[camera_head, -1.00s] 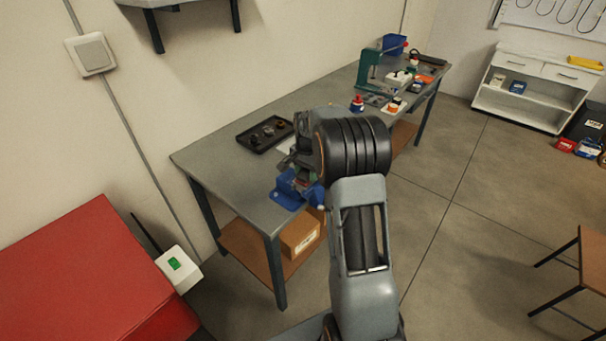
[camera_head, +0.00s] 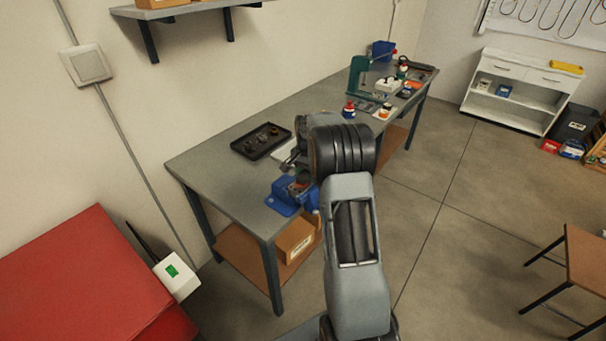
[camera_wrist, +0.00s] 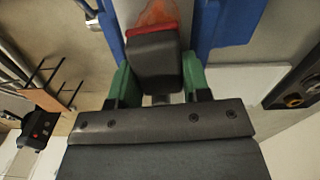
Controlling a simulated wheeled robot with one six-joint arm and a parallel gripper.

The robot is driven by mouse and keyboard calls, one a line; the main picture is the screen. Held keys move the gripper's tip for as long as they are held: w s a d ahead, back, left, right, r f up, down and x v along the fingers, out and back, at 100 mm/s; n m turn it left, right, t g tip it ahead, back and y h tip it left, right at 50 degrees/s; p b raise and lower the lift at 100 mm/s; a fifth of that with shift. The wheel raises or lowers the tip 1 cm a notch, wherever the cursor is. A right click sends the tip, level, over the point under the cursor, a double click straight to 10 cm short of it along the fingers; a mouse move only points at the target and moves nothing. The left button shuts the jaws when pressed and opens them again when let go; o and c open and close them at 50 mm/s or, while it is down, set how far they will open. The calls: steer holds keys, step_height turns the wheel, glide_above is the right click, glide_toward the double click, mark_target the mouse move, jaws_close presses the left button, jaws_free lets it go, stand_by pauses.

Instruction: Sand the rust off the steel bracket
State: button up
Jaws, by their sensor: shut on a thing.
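A blue vise (camera_head: 281,197) stands on the near end of the workbench, and its blue jaws (camera_wrist: 221,28) show in the wrist view. The rusty orange-brown steel bracket (camera_wrist: 157,11) sits between the jaws at the top of the wrist view. My gripper (camera_wrist: 155,78), with green fingers, is shut on a dark sanding block (camera_wrist: 155,52) with a red edge. The block's red edge is at or very near the bracket; I cannot tell whether they touch. In the head view my arm hides most of the gripper and block.
A black tray (camera_head: 245,148) with small parts lies left of the vise on the workbench (camera_head: 205,171). A green press (camera_head: 357,76) and several small items stand at the far end. A red cabinet (camera_head: 75,262) is at the lower left. Open floor lies to the right.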

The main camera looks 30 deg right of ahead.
mark_target(296, 189)
steer(key=shift+s+a+b, duration=0.1)
steer(key=shift+b, duration=0.4)
steer(key=shift+s+a+f+b, duration=0.1)
steer(key=shift+s+a+b, duration=0.2)
steer(key=shift+a, duration=0.5)
steer(key=shift+s+a+f+b, duration=0.1)
steer(key=shift+s+a, duration=0.35)
steer(key=shift+a, duration=0.35)
steer(key=shift+s+a+f+b, duration=0.1)
steer(key=shift+s+a+b, duration=0.2)
steer(key=shift+a, duration=0.5)
steer(key=shift+s+a, duration=0.15)
steer(key=shift+a, duration=0.05)
steer(key=shift+f, duration=0.1)
steer(key=shift+r+p, duration=2.25)
steer(key=shift+r, duration=1)
step_height(296, 189, up, 3)
steer(key=shift+p, duration=1.05)
